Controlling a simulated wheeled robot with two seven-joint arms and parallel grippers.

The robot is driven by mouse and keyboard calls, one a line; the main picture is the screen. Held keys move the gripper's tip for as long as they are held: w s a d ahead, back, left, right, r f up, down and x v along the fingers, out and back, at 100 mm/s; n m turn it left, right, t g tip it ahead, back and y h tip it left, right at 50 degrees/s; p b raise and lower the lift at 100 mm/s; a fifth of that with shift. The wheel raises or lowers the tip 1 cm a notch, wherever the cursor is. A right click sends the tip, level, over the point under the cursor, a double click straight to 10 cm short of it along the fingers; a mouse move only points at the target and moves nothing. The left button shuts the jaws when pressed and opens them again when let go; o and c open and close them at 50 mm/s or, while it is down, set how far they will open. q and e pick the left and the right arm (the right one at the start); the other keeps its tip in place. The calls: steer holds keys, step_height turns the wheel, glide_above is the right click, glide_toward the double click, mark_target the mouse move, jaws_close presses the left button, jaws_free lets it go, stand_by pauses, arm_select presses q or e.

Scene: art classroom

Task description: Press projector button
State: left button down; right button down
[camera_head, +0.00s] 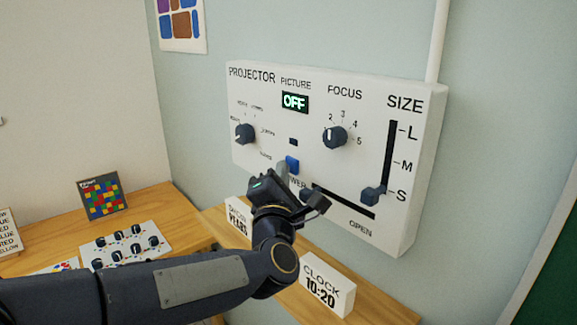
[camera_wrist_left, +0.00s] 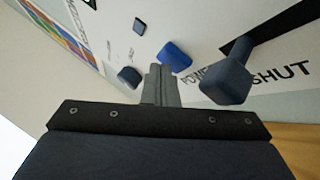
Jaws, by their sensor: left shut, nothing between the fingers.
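The blue power button (camera_head: 292,164) sits low in the middle of the panel, above the partly hidden word POWER. It also shows in the left wrist view (camera_wrist_left: 175,56), just beyond the fingertips. My left gripper (camera_head: 282,168) is shut and empty, its tips close to the button and slightly left of it in the head view. In the left wrist view the closed fingers (camera_wrist_left: 160,75) point at the panel near the button; I cannot tell whether they touch.
The panel also has a picture dial (camera_head: 245,134), a focus dial (camera_head: 334,137), a size slider (camera_head: 374,195) at S and a lower slider knob (camera_wrist_left: 228,80) by SHUT. A clock block (camera_head: 327,283) stands on the wooden shelf below. A knob board (camera_head: 127,244) lies on the left table.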

arm_select(q)
steer(key=shift+s+d+r, duration=0.1)
steer(key=shift+d+r, duration=0.25)
steer(key=shift+d, duration=0.1)
stand_by(0.6)
steer(key=shift+f+b, duration=0.1)
steer(key=shift+b, duration=0.6)
steer(key=s+a+b, duration=0.2)
steer(key=a, duration=0.1)
steer(key=s+a, duration=0.1)
steer(key=shift+a+f+b, duration=0.2)
steer(key=shift+a+b, duration=0.15)
steer(key=shift+b, duration=0.05)
steer(key=shift+a, duration=0.1)
